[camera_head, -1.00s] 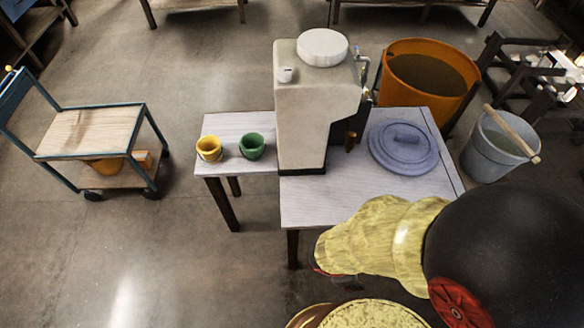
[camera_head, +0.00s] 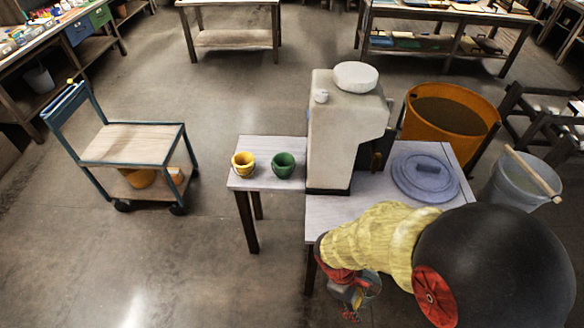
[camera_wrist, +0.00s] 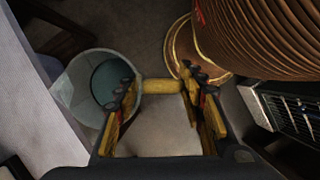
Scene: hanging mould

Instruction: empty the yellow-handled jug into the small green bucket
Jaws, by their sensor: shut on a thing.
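The small green bucket (camera_head: 284,165) stands upright on the left, narrow part of the pale table, beside a small yellow bucket (camera_head: 243,164). My gripper (camera_head: 350,292) is low in front of the table, well below and right of the green bucket. In the wrist view my gripper (camera_wrist: 160,100) is shut on the yellow handle (camera_wrist: 160,87) of a grey jug (camera_wrist: 66,92). The jug's inside looks dark teal; I cannot tell how full it is. In the head view the jug (camera_head: 371,288) is partly hidden behind my gripper.
A tall grey machine (camera_head: 334,145) stands on the table (camera_head: 322,208), right of the small buckets. A grey-blue lid (camera_head: 425,178) lies to its right. An orange tub (camera_head: 448,118) and a grey bucket (camera_head: 510,185) stand beyond. A cart (camera_head: 130,145) is at left, with open floor between.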

